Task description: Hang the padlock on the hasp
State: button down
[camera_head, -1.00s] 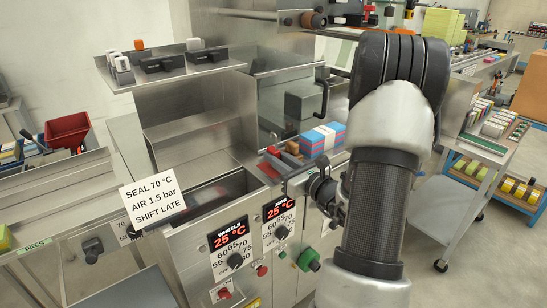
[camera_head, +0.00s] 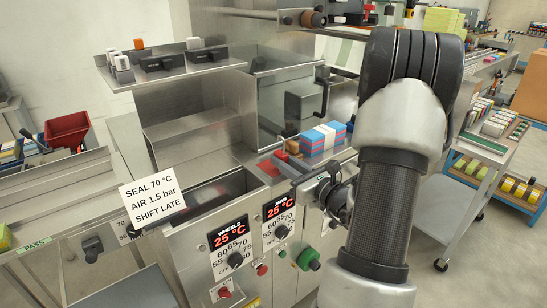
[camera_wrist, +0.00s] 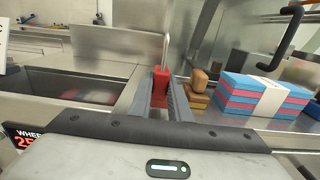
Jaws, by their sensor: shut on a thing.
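The red padlock (camera_wrist: 160,86) is upright between my fingertips in the wrist view, its pale shackle pointing up. My gripper (camera_wrist: 162,100) is shut on the padlock's body. In the head view the padlock (camera_head: 291,146) is a small red shape above the machine's deck, left of the coloured stack. My gripper there (camera_head: 290,162) is small and partly hidden by my wrist. I cannot pick out the hasp for certain in either view.
A pink-and-blue stack (camera_head: 322,138) with a white band lies just right of the padlock. A brown block (camera_wrist: 199,80) is between them. A black handle (camera_head: 322,90) stands behind. An open trough (camera_wrist: 70,85) is at left. A lettered card (camera_head: 153,197) is at front left.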

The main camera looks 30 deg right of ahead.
jog(key=s, duration=0.4)
jog(key=shift+d, duration=0.25)
dwell(0.4)
dwell(0.4)
